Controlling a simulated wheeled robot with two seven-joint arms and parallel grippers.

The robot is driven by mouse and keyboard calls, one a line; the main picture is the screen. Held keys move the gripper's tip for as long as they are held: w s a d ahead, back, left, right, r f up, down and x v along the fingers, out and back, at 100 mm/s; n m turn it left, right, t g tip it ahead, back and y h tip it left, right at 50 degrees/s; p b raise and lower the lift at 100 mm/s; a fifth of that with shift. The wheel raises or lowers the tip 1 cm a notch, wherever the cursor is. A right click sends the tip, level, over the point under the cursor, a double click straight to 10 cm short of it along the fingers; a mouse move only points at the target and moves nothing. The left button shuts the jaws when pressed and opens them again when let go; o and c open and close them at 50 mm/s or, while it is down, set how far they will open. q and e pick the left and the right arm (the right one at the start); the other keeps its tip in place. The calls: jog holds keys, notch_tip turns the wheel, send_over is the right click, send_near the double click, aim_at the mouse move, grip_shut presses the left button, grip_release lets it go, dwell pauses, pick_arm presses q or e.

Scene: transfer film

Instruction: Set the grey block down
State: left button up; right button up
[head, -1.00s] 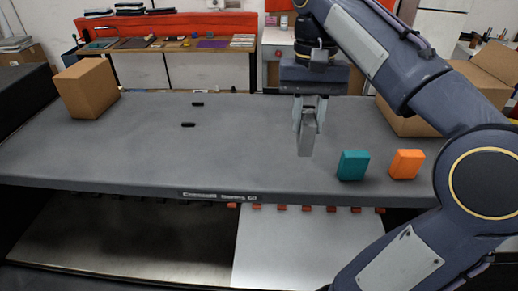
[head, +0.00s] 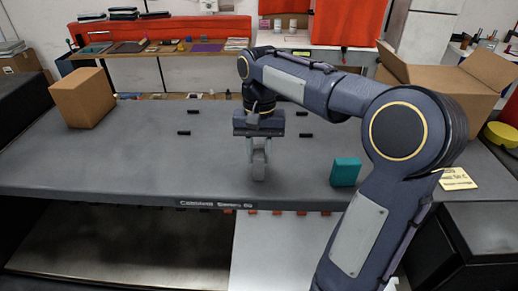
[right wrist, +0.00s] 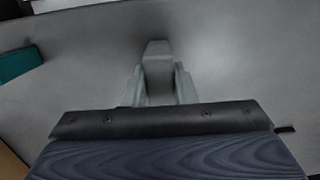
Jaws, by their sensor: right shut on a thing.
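The grey block (head: 259,172) is upright between the fingers of my right gripper (head: 258,155), near the front edge of the grey table. In the right wrist view the block (right wrist: 157,75) stands out between both fingers of the gripper (right wrist: 158,85), with the grey table surface around it. The block's lower end looks at or close to the table top; I cannot tell whether it touches. My left gripper is not in view.
A teal block (head: 345,171) stands to the right of the grey block. Small black bars (head: 184,133) lie on the grey table (head: 110,165). A cardboard box (head: 82,98) stands at the left, an open carton (head: 440,85) at the right.

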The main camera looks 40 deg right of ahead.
jog(key=shift+f, duration=0.2)
jog(key=o, duration=1)
jog(key=shift+r, duration=0.1)
